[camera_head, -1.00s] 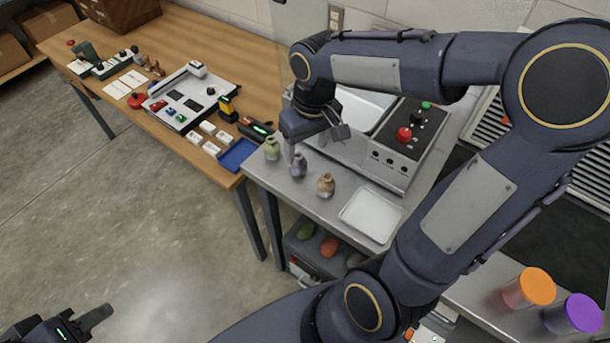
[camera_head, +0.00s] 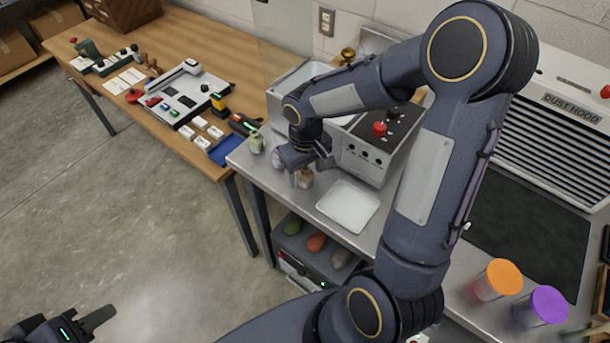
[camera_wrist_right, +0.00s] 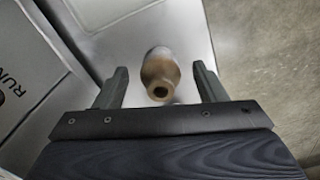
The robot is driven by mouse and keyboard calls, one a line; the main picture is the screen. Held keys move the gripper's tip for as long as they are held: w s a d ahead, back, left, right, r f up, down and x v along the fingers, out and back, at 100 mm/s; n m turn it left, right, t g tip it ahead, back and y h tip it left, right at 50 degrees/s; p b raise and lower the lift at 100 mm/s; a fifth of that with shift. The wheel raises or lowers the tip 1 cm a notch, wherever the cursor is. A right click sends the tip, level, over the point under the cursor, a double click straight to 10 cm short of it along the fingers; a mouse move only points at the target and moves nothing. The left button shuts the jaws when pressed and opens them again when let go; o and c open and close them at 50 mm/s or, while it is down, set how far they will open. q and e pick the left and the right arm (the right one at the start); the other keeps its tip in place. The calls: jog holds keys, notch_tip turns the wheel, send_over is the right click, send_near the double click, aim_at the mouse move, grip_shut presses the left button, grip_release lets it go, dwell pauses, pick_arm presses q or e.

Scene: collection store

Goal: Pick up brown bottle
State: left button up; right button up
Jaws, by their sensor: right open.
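The brown bottle (camera_head: 304,177) stands on the metal counter (camera_head: 283,190), partly behind my right gripper (camera_head: 300,172) in the head view. In the right wrist view the brown bottle (camera_wrist_right: 159,74) is seen from above, its dark mouth towards the camera. It lies between the two fingers of my right gripper (camera_wrist_right: 160,85), with a gap on both sides. The right gripper is open. My left gripper (camera_head: 95,318) is at the lower left over the floor, mostly outside the picture; its jaw state is unclear.
A green bottle (camera_head: 256,142) and a grey-purple bottle (camera_head: 277,157) stand just left of the brown bottle. A white tray (camera_head: 348,206) lies to its right. A grey machine with a red knob (camera_head: 379,129) stands behind. Jars with orange (camera_head: 503,276) and purple (camera_head: 549,304) lids stand at right.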

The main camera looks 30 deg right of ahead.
jog(key=shift+c, duration=0.4)
jog(key=c, duration=1.1)
jog(key=shift+o, duration=0.2)
jog(key=shift+r, duration=0.15)
